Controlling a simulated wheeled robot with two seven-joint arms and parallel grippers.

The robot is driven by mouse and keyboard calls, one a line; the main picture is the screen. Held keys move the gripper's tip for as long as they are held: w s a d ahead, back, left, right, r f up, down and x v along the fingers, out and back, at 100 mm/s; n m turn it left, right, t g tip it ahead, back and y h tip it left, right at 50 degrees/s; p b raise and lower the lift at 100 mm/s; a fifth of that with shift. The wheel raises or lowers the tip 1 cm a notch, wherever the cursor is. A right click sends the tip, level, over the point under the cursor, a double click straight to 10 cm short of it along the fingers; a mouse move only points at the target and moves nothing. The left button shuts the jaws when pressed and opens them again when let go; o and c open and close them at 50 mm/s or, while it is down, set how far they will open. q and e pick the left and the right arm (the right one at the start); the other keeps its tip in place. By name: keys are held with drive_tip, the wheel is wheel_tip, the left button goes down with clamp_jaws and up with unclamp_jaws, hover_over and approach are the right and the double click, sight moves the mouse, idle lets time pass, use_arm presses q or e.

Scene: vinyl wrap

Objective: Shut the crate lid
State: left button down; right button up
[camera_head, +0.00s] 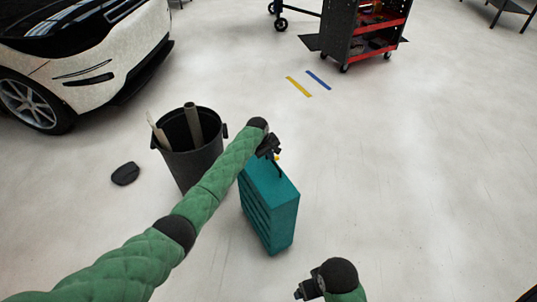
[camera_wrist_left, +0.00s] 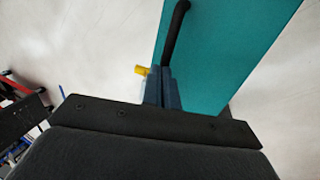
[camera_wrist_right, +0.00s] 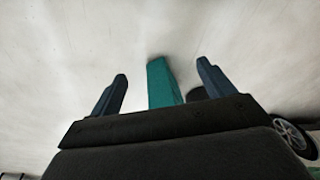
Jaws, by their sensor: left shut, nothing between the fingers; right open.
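The teal crate (camera_head: 270,212) stands upright on the floor, with ribbed sides and a flat teal top. A black bar-like handle (camera_wrist_left: 176,32) lies over that top in the left wrist view. My left gripper (camera_head: 275,156) is at the far end of the top; its fingers (camera_wrist_left: 163,88) are together beside the handle, with nothing between them. I cannot tell whether they touch the crate, or whether the lid is fully down. A small yellow piece (camera_wrist_left: 141,70) shows by the fingers. My right gripper (camera_head: 306,290) is open and empty, nearer than the crate, which shows between its fingers (camera_wrist_right: 163,82).
A dark bin (camera_head: 190,160) with rolls in it stands left of the crate, behind my left arm. A dark flat object (camera_head: 125,174) lies on the floor further left. A car (camera_head: 90,75) and a tool cart (camera_head: 350,32) stand farther back. The floor right of the crate is clear.

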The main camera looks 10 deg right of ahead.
use_arm(q)
drive_tip(key=shift+f, duration=0.1)
use_arm(e)
drive_tip(key=shift+a+f, duration=0.1)
drive_tip(key=shift+f, duration=0.05)
drive_tip(key=shift+w, duration=0.1)
idle(0.4)
use_arm(q)
wheel_tip(320, 180, up, 4)
drive_tip(key=p, duration=0.4)
use_arm(e)
wheel_tip(320, 180, down, 16)
use_arm(q)
wheel_tip(320, 180, up, 10)
drive_tip(key=b, duration=0.2)
hover_over(268, 167)
drive_tip(key=a, duration=0.1)
drive_tip(key=shift+s+a, duration=0.15)
drive_tip(key=shift+s, duration=0.05)
use_arm(e)
wheel_tip(268, 167, up, 8)
drive_tip(key=shift+d+f, duration=0.2)
